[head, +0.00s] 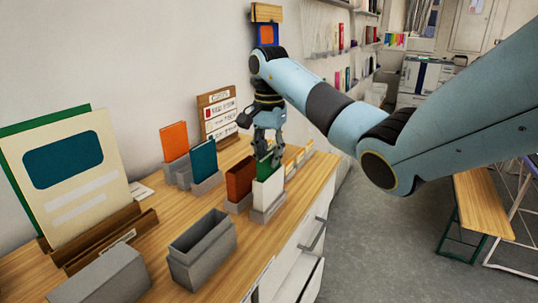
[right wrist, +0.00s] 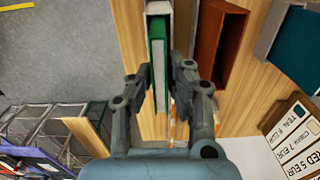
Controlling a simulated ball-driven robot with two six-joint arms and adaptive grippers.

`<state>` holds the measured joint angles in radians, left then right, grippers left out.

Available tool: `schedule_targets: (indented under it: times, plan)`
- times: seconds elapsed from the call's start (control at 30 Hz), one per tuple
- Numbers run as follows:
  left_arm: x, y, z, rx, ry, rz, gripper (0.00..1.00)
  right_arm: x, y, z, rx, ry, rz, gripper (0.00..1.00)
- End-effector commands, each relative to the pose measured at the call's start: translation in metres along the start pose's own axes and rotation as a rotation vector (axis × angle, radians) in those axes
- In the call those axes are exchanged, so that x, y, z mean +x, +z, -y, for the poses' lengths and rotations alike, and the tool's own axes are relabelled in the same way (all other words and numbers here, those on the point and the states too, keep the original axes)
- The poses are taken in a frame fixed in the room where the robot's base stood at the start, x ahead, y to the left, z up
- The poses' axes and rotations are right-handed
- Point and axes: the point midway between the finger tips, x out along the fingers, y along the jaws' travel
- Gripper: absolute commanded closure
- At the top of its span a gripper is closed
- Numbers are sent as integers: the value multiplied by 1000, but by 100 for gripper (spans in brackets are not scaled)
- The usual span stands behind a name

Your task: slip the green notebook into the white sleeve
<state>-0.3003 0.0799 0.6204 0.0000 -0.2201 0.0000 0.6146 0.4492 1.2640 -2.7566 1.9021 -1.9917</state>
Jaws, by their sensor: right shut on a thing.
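The green notebook (head: 264,163) is held upright by my right gripper (head: 266,146), which is shut on it. In the right wrist view the green cover and pale pages of the notebook (right wrist: 158,62) show between the fingers of the right gripper (right wrist: 160,88). The white sleeve (head: 267,192) stands upright in a grey holder (head: 268,214) near the table's front edge. The notebook is just above and behind the sleeve's top edge in the head view; I cannot tell whether its lower end is inside. My left gripper is not in view.
A brown sleeve (head: 239,180) stands close to the left of the white one. Beyond are a teal book (head: 203,160) and an orange one (head: 174,141) in grey holders. An empty grey bin (head: 202,248) stands nearer. A price sign (head: 217,115) leans by the wall.

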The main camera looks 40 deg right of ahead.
Motion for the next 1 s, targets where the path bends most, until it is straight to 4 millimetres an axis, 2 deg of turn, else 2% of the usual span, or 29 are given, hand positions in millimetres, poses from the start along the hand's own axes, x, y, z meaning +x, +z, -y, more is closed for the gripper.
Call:
schedule_targets:
  times: [0.33,0.73,0.77,0.8,0.93,1.0]
  plan:
    - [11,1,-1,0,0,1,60,15,0,0,0,0,0,100]
    - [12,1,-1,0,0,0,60,15,0,0,0,-1,0,100]
    - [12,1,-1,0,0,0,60,15,0,0,0,-1,0,83]
    - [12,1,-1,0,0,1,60,15,0,0,0,-1,0,78]
    - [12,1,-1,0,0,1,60,15,0,0,0,-1,0,61]
    - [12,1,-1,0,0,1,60,15,0,0,0,-1,0,58]
